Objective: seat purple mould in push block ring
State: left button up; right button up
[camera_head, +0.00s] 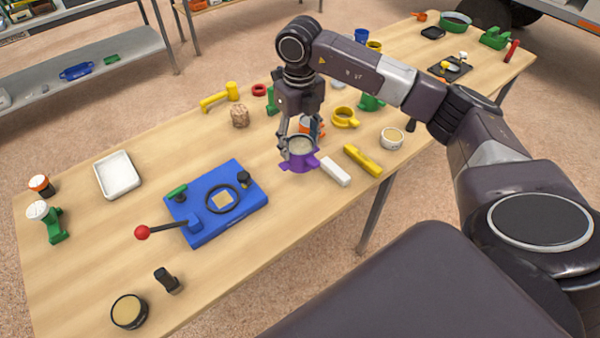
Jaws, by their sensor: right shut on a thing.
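The purple mould (300,163) has side lugs and sand-coloured fill showing in its round top. My right gripper (300,143) points down and is shut on the mould, right of the blue push block (254,202). I cannot tell whether the mould touches the table or hangs just above it. The push block lies flat on the table and carries a dark ring (237,206) around a tan square, a green part, and a lever with a red knob (142,232). No mould sits in the ring. My left gripper is not in view.
A white bar (335,171) and a yellow bar (363,160) lie just right of the mould. A white tray (118,176) is left of the block, and a brown lump (239,117) behind it. Bare wooden table (80,270) shows at the left front.

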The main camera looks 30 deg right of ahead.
notch_tip(320, 180, up, 2)
jog(key=shift+r+p, duration=0.25)
jog(key=shift+p, duration=0.2)
